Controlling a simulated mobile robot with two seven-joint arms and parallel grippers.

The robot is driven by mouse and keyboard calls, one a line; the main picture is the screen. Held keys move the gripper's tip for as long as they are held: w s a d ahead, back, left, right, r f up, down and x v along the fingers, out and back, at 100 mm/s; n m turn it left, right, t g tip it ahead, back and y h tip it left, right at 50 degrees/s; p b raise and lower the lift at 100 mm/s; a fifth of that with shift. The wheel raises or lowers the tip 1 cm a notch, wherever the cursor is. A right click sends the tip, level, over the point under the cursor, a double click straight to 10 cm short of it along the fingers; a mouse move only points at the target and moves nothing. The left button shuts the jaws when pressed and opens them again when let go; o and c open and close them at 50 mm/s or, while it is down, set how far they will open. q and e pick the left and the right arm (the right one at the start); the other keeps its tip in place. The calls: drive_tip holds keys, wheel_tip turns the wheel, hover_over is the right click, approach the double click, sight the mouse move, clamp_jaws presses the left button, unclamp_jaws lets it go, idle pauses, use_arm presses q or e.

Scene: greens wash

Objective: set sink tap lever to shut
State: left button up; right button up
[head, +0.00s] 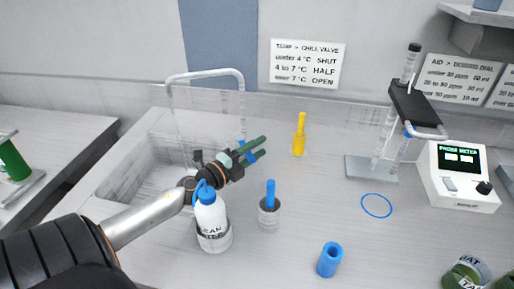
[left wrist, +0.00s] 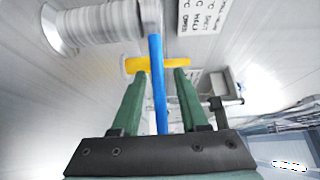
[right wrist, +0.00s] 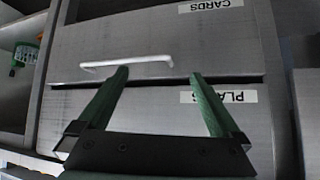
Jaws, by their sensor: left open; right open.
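The sink tap (head: 205,76) is a pale arched pipe over the sink basin (head: 150,170), at the left of the head view. Its blue lever (left wrist: 157,85) runs from the grey tap post (left wrist: 150,18) down between my left fingers in the left wrist view. My left gripper (head: 264,147) is open, with a green finger on either side of the lever and a gap visible on both sides. In the head view the gripper hides most of the lever. My right gripper (right wrist: 159,73) is open and empty, in front of a drawer with a white handle (right wrist: 127,66).
A white bottle with a blue cap (head: 211,220) stands close beside my left wrist. A grey cup with a blue stick (head: 269,212) and a yellow bottle-like item (head: 299,137) stand to the right. A blue cylinder (head: 330,259) and meter (head: 460,175) are farther right.

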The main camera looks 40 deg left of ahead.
use_arm(q)
clamp_jaws()
idle(0.3)
idle(1.1)
